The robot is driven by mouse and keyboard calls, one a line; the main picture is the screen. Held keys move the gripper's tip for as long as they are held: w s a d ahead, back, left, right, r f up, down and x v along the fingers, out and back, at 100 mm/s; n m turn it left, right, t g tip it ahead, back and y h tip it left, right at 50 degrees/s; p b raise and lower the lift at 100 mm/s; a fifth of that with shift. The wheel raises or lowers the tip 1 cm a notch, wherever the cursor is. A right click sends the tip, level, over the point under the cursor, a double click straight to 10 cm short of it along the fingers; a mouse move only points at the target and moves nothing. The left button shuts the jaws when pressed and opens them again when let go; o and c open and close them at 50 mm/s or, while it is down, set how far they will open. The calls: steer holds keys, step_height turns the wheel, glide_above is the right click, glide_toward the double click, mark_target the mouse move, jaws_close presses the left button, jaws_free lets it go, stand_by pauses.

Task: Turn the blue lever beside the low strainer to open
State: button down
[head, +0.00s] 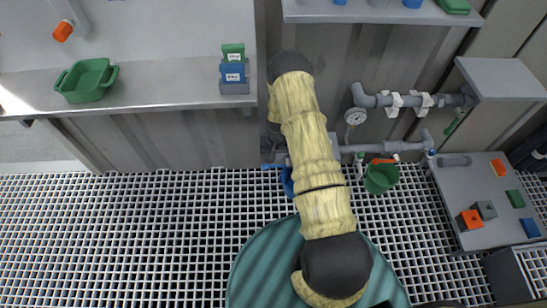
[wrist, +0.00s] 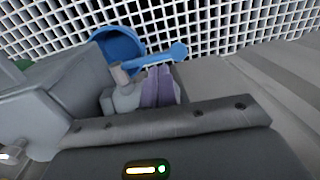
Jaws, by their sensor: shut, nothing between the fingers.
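The blue lever (wrist: 156,58) shows in the wrist view as a bar with a round end at the right, lying crosswise above a grey valve body (wrist: 122,97). In the head view a bit of the blue lever (head: 271,166) shows left of my arm, low by the wall. My gripper (wrist: 159,72) is shut and empty, its fingertips close to the lever's near side; I cannot tell whether they touch. A large grey body (wrist: 45,100), perhaps the strainer, is at the left in the wrist view. My arm hides the gripper and most of the valve in the head view.
A blue bucket (head: 287,183) sits below the lever, and also shows in the wrist view (wrist: 118,42). A green bucket (head: 380,180) and an orange lever (head: 385,161) are to the right, under pipes with a gauge (head: 355,118). Open grating (head: 120,230) lies at the left.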

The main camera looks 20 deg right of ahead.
step_height(320, 180, up, 11)
steer(key=p, duration=0.2)
steer(key=shift+f, duration=0.15)
steer(key=shift+w, duration=0.1)
stand_by(0.4)
